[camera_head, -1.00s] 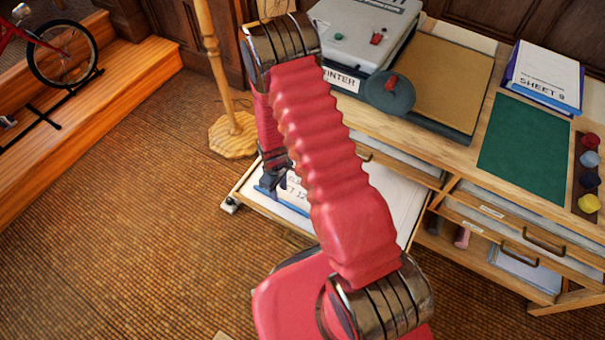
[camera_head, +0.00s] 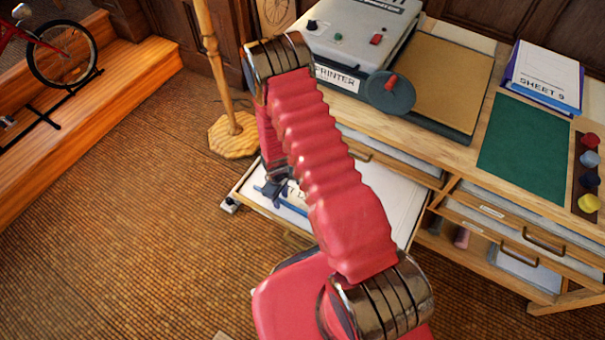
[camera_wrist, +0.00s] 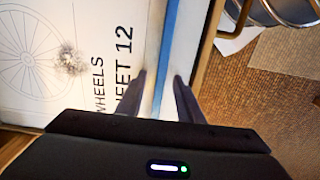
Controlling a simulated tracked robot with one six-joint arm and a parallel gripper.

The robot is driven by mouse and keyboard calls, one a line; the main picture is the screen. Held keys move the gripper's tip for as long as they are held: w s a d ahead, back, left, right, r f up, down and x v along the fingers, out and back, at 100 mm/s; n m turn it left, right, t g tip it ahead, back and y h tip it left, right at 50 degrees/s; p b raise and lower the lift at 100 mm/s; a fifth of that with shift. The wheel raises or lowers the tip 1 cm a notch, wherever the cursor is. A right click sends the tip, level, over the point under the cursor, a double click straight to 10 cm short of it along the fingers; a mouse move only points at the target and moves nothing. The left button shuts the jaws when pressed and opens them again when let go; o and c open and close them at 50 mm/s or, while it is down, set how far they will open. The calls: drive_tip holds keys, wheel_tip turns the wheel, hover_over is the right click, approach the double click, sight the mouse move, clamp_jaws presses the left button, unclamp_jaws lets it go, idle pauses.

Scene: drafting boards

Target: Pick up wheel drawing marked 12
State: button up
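The wheel drawing (camera_wrist: 80,90) is a white sheet with a spoked wheel and the words "WHEELS" and "SHEET 12" in the wrist view. A blue strip (camera_wrist: 174,40) runs along its edge. In the head view, part of the drawing (camera_head: 297,197) shows in the open drawer (camera_head: 412,205), mostly hidden behind my arm. My gripper (camera_wrist: 160,85) is open, with one finger over the sheet side and the other beyond the blue strip. In the head view my gripper (camera_head: 272,190) is low over the drawer's left end. I cannot tell whether the fingers touch the sheet.
The cabinet top holds a printer (camera_head: 355,35), a brown board (camera_head: 440,85), a green mat (camera_head: 525,147) and a "SHEET 9" stack (camera_head: 545,75). A wooden stand (camera_head: 232,135) is left of the drawer. The floor (camera_head: 120,230) at left is clear.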

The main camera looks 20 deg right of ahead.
idle(0.5)
clamp_jaws()
idle(0.3)
